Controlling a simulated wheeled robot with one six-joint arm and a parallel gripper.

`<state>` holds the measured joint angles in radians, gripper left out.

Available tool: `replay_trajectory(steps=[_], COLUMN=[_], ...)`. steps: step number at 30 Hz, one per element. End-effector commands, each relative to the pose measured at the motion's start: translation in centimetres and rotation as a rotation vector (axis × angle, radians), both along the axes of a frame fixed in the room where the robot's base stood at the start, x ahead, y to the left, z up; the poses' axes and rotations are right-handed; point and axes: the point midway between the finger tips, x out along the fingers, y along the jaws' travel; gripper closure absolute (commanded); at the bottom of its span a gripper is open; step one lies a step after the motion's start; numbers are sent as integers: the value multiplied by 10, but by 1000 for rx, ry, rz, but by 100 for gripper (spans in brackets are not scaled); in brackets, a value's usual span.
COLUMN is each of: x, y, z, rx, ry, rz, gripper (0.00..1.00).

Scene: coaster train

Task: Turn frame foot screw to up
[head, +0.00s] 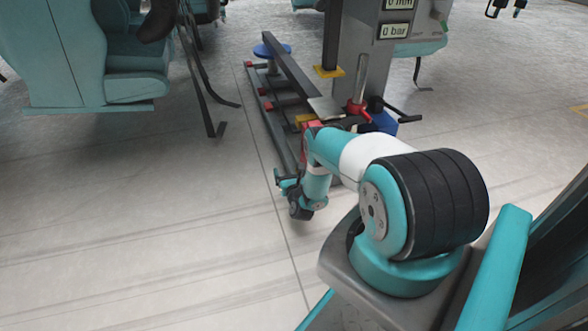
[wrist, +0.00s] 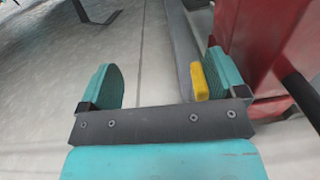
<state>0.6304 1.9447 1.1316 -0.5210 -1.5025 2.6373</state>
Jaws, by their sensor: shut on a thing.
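My gripper (head: 288,183) hangs low beside the long grey frame (head: 284,132) in the head view. In the wrist view, the teal fingers of my gripper (wrist: 160,82) stand wide apart. A small yellow piece (wrist: 200,82) lies at the inner face of the right finger, and my gripper is shut on it. Floor shows between the piece and the left finger, so contact on that side cannot be seen. I cannot tell whether this piece is part of the frame foot screw. No other part is clearly recognisable as that screw.
A red body (wrist: 270,40) stands close to the right finger, with a dark bar (wrist: 302,95) beside it. A grey column (head: 362,55) with displays and a red-handled lever (head: 357,106) rises behind my arm. Teal seats (head: 110,75) stand at left. The floor (head: 130,220) at left is clear.

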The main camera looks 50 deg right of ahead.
Motion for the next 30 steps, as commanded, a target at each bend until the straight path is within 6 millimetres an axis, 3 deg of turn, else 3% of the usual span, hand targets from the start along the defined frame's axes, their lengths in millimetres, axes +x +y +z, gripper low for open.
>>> replay_trajectory(steps=[5, 6, 7, 15, 23, 30], x=[7, 7, 7, 6, 6, -4], y=[4, 3, 3, 2, 4, 27], z=[4, 4, 4, 3, 3, 9], rx=[2, 2, 2, 3, 4, 8], ry=[-11, -11, -11, -10, -9, -3], rz=[13, 13, 13, 12, 14, 18], gripper=[34, 15, 22, 28, 29, 24])
